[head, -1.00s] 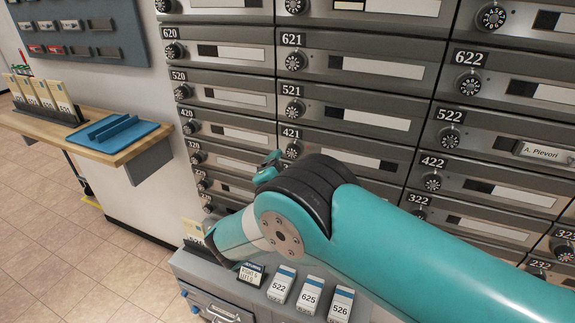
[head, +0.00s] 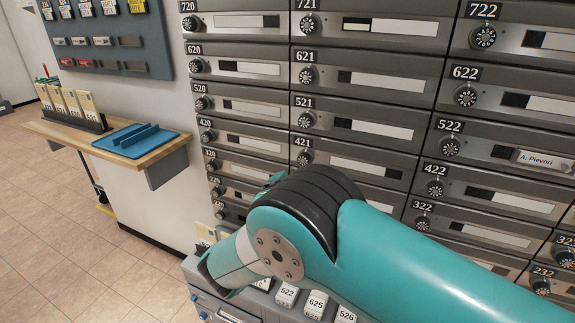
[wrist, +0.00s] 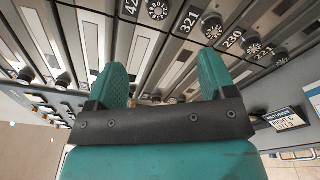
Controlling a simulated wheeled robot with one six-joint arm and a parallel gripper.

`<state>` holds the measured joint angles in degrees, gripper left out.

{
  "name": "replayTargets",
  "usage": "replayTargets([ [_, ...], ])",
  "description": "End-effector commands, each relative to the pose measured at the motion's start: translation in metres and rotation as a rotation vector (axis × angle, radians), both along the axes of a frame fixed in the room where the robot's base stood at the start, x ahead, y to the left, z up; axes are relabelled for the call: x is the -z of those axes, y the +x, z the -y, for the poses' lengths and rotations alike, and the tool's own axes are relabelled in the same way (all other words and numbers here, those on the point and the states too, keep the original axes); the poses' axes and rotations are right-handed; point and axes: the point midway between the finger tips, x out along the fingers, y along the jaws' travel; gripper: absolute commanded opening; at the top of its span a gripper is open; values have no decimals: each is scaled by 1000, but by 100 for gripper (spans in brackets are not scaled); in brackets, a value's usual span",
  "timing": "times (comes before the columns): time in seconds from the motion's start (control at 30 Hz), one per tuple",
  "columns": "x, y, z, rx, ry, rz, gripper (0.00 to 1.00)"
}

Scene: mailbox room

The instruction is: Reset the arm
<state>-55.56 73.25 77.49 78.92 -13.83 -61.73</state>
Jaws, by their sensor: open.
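My gripper (wrist: 160,88) shows in the wrist view with its two teal fingers apart and nothing between them. It points toward the grey mailbox wall (wrist: 125,40), with the boxes tilted in that view. In the head view my teal arm crosses from the lower right to the middle, in front of the mailboxes (head: 365,80). The gripper's fingertips are hidden behind the arm there.
A grey cabinet (head: 232,308) with labelled blocks, 522 (head: 287,294), 625 (head: 316,303) and 526 (head: 345,314), stands below the arm. A wooden shelf (head: 140,160) at left holds a blue tray (head: 135,137) and several cards (head: 70,105). Tiled floor (head: 60,220) is clear at left.

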Motion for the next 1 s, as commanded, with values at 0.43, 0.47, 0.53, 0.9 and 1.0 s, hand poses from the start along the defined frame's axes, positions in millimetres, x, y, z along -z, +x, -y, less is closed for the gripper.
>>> replayTargets([
  [0.43, -76, -31, 119, 360, 935, -518, 77],
  [0.47, -81, -43, 126, 389, 993, -557, 77],
  [0.53, -95, -75, 138, 451, 1119, -648, 77],
  [0.9, -152, -284, 171, 726, 1514, -1097, 77],
  [1.0, -157, -320, 172, 760, 1538, -1165, 77],
])
